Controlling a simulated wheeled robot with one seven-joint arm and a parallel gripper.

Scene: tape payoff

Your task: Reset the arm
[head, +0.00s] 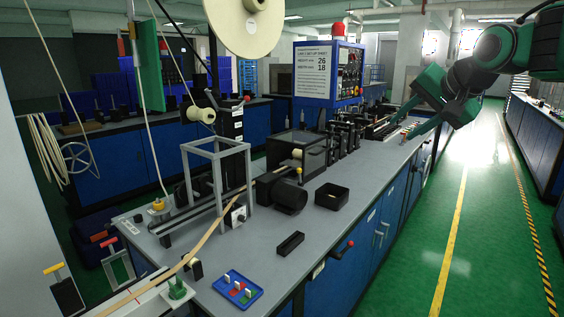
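My arm (500,48), dark green and black, reaches in from the upper right. My gripper (403,126) is at its end, over the far right part of the long grey workbench (340,212) and pointing left and down. Two green fingers show with a gap between them, and I see nothing held. The tips are small and close to the bench equipment in the picture, so I cannot tell if they touch anything.
A tape line with a grey frame (217,185) and a cream reel (243,25) stands at the left. A black box (331,196), a black tray (290,243) and a blue tray (237,290) lie on the bench. The green aisle floor (480,230) is clear.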

